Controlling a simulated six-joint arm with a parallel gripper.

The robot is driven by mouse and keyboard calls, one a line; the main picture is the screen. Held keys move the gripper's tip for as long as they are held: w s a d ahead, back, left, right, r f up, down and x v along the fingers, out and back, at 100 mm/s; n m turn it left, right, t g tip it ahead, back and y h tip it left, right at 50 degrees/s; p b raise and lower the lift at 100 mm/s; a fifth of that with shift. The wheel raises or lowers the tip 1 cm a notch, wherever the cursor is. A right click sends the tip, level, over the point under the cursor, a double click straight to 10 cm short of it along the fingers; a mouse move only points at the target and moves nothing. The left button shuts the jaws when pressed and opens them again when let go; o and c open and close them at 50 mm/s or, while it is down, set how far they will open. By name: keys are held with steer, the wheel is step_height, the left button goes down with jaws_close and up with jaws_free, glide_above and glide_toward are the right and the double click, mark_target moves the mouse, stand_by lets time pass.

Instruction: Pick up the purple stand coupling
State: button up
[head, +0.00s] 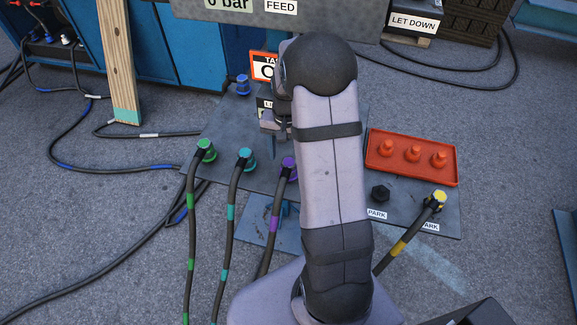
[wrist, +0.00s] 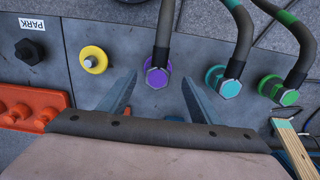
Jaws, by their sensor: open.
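The purple coupling (head: 289,163) sits on the dark plate at the end of a black hose with a purple band, just left of my arm in the head view. In the wrist view the purple coupling (wrist: 157,78) shows its hexagonal face and purple collar. My gripper (head: 275,127) is above the plate, partly hidden by my own arm. In the wrist view my gripper (wrist: 159,84) is open, with one finger on each side of the purple coupling in the picture. The fingers look apart from it; the remaining distance is unclear.
Teal (head: 246,157) and green (head: 205,147) hosed couplings stand to the left. A yellow-collared stud (wrist: 93,60) has no hose. The yellow coupling (head: 438,199) is at the right by a black hex stud (head: 380,192). A red tray (head: 372,168) lies behind it.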

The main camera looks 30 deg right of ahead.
mark_target(289, 163)
steer(key=shift+d+f+p, duration=0.15)
steer(key=shift+f, duration=1.15)
steer(key=shift+d+f+p, duration=0.1)
steer(key=shift+f+p, duration=0.05)
steer(key=shift+f, duration=1.15)
steer(key=c, duration=1.2)
